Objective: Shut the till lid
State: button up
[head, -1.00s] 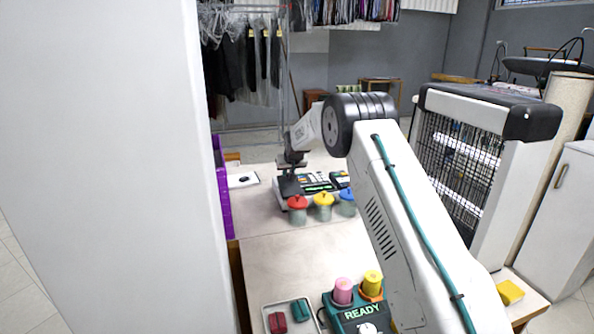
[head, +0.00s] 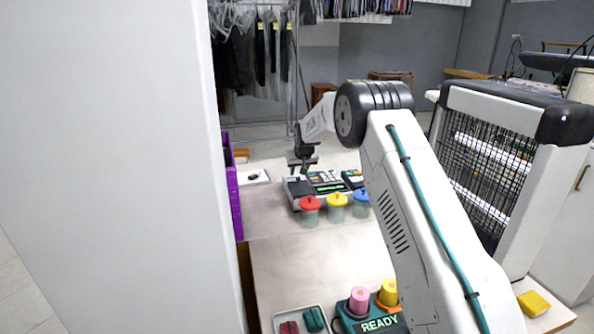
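The till (head: 325,186) is a grey and black case on the far part of the counter, with its upper side showing dark sections and small coloured items. A dark flat panel (head: 299,188) is at its left end; I cannot tell for sure whether this is the lid. My gripper (head: 303,168) is small and dark in the head view, pointing down just above and behind the till's left end. I cannot tell whether it touches the till. Its fingers are too small to tell open from shut.
Jars with red (head: 310,203), yellow (head: 337,199) and blue (head: 361,196) lids stand in front of the till. Nearer are a READY device (head: 380,323) with pink and yellow spools and a tray (head: 281,318). A purple crate (head: 232,195) stands left; the counter's middle is clear.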

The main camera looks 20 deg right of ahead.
aim_at(302, 188)
jog(key=v, duration=0.7)
jog(key=shift+r, duration=0.35)
jog(key=shift+s, duration=0.15)
